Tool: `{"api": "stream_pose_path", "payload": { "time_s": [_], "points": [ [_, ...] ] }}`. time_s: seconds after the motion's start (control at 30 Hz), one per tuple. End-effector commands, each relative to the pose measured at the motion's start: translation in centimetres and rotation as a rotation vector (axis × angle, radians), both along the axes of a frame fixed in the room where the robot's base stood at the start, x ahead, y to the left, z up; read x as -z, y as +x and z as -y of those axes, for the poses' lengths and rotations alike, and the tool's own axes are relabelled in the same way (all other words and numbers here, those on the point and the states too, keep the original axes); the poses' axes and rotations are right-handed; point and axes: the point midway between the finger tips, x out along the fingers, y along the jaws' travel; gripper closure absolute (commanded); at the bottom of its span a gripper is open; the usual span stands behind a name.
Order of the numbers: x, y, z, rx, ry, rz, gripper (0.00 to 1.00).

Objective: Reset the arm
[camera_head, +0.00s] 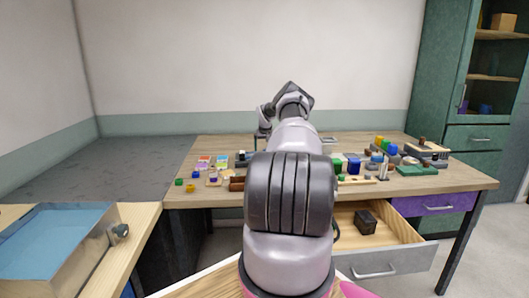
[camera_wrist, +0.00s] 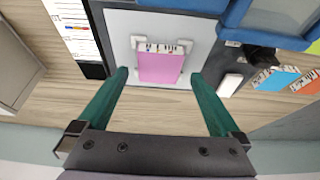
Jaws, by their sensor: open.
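My arm (camera_head: 290,185) reaches forward from the bottom middle of the head view, over the wooden desk (camera_head: 440,181). Its far end bends down to the left above the desk's back part. My gripper (camera_wrist: 159,76) is open, with two green fingers spread apart and nothing held between them. In the wrist view, a pink piece (camera_wrist: 160,68) in a white bracket on a grey panel (camera_wrist: 118,28) shows beyond the fingertips. I cannot tell the distance to it. My arm hides the middle of the desk in the head view.
Small coloured blocks stand on both sides of the desk. A drawer (camera_head: 380,262) is open at the front right, with a dark box (camera_head: 365,221) inside. A blue-lined bin (camera_head: 50,240) is at left. A green cabinet (camera_head: 465,90) stands at right.

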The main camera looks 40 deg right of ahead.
Motion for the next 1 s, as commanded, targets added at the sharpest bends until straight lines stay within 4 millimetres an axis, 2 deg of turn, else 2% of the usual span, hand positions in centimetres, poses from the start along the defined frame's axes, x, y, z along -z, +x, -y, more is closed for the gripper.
{"api": "stream_pose_path", "payload": {
  "time_s": [0.1,0.4,0.6,0.8,0.87,0.93,1.0],
  "points": [
    [-2.3,-0.8,-0.3,-0.002,-0.005,0.001,0.0],
    [-7.0,-2.5,-1.4,-0.001,-0.004,0.0,0.0],
    [-8.3,-3.0,-1.7,0.0,-0.002,0.0,0.0],
    [-8.6,-2.9,-1.9,-0.002,-0.003,0.001,0.0],
    [-9.4,-2.7,-2.6,-0.011,-0.006,0.001,0.0],
    [-11.2,-2.3,-4.3,-0.033,-0.013,0.002,0.0],
    [-14.0,-1.8,-7.1,-0.064,-0.023,0.004,0.0]
  ]
}}
